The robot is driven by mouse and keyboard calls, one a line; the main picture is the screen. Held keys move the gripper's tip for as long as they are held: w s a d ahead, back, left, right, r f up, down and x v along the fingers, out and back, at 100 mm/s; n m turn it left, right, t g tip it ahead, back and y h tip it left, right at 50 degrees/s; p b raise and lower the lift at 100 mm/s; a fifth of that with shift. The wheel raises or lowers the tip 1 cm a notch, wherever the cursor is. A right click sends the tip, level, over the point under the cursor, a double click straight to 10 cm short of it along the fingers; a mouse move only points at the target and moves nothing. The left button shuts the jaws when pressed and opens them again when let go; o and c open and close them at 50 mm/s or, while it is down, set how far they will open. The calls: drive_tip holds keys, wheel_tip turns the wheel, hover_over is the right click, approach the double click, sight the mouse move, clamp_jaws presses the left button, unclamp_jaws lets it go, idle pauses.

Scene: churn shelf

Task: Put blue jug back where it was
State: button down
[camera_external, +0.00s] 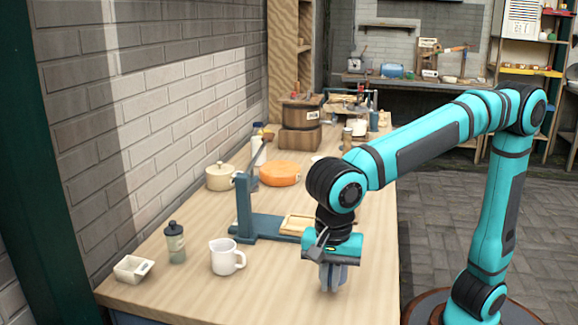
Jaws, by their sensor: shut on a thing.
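My gripper (333,284) points down over the front right part of the wooden bench, near its right edge. It is shut on a small grey-blue thing that seems to be the blue jug. The fingers and the gripper body hide most of it, so its shape and handle are unclear. I cannot tell whether it touches the bench top or hangs just above it. No other blue jug shows clearly on the near bench.
A white jug (223,258), a grey-green bottle (175,243) and a small white dish (133,269) stand front left. A blue-grey press frame (244,205) with a wooden tray (299,224) is behind my gripper. An orange round (280,173) and a lidded pot (220,177) stand farther back.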

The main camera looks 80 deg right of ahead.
drive_tip(key=shift+f, duration=1.8)
drive_tip(key=c, duration=1.5)
unclamp_jaws()
drive_tip(key=shift+f, duration=0.15)
drive_tip(key=shift+c, duration=0.2)
wheel_tip(320, 180, up, 12)
drive_tip(key=shift+r, duration=0.15)
